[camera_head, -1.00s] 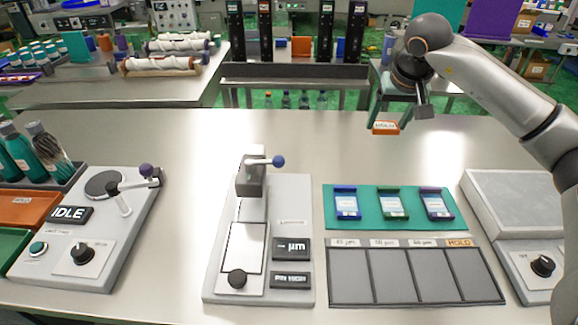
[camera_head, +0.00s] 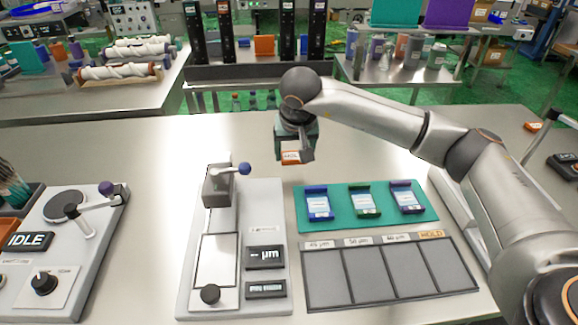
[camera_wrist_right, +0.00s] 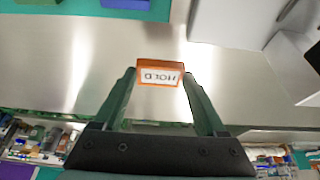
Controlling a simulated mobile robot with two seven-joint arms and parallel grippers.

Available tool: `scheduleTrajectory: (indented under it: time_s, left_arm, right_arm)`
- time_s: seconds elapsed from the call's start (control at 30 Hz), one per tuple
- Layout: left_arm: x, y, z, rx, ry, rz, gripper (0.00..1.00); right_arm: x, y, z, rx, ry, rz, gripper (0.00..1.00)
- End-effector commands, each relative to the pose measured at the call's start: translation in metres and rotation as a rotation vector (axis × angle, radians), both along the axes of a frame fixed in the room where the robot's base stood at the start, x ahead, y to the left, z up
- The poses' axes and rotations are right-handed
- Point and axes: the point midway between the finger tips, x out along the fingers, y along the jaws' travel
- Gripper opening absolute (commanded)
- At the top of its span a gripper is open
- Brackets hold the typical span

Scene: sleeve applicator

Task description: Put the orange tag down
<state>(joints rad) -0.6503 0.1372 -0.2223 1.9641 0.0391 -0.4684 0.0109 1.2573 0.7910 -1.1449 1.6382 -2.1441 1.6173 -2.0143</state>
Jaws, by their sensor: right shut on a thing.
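The orange tag (camera_head: 291,158) is a small block with a white label, held above the table behind the teal mat. My right gripper (camera_head: 293,149) is shut on it. In the right wrist view the tag (camera_wrist_right: 160,70) sits between the two green fingertips, its label reading HOLD upside down. Bare metal table (camera_wrist_right: 80,50) shows behind it. My left gripper is not in view.
A teal mat (camera_head: 428,213) carries blue, green and purple framed cards. In front is a grey tray (camera_head: 325,281) with several compartments, one labelled HOLD. A gauge with a lever (camera_head: 265,212) stands to the left. Another orange item (camera_head: 533,126) lies far right.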

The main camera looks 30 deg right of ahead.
Motion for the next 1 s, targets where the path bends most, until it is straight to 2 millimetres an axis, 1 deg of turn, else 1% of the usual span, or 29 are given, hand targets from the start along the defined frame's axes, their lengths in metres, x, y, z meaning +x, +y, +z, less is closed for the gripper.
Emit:
scheduleTrajectory:
  time_s: [0.17,0.23,0.4,0.47,0.67,0.77,0.8,1.0]
  left_arm:
    - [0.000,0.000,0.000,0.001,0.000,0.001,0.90]
    - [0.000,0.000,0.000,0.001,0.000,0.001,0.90]
    - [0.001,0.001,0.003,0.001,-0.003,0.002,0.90]
    - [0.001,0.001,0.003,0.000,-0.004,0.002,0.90]
    - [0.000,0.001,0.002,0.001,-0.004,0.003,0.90]
    - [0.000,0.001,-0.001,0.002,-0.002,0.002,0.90]
    - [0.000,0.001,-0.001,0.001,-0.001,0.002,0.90]
    - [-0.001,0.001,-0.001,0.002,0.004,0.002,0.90]
  right_arm:
    - [0.002,0.007,-0.009,0.000,0.001,0.000,0.20]
    - [0.003,0.013,-0.016,0.001,0.002,0.002,0.20]
    - [0.002,0.011,-0.041,0.000,0.003,0.000,0.20]
    - [0.003,0.011,-0.044,0.000,0.001,-0.001,0.20]
    - [0.003,0.011,-0.044,0.000,-0.001,-0.001,0.20]
    - [0.003,0.011,-0.047,0.000,-0.001,0.000,0.20]
    - [0.003,0.011,-0.047,0.000,-0.001,0.000,0.76]
    - [0.003,0.011,-0.046,0.000,0.000,0.000,0.98]
